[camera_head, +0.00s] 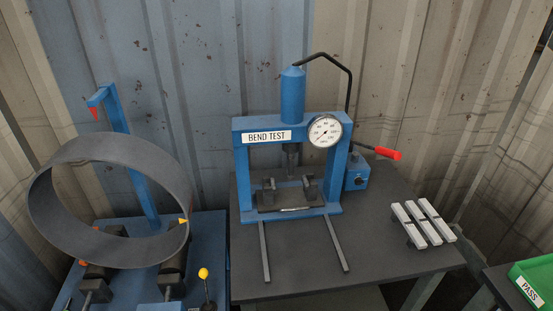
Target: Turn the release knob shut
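A blue press (241,180) labelled BEND TEST stands on the dark table, with a blue cylinder (293,95) on top and a round dial gauge (325,131) at its upper right. A small blue pump block (354,172) sits at its right side, with a red-handled lever (387,153) reaching out to the right. A small dark round part (359,181) on the front of the block looks like the release knob; its setting is too small to tell. Neither of my grippers is in view.
A large dark pipe ring (42,205) stands on a blue roller machine (208,255) at left, near a yellow-knobbed lever (204,273). Several pale metal strips (422,222) lie on the table (380,245) at right. A green PASS bin (540,275) is at far right.

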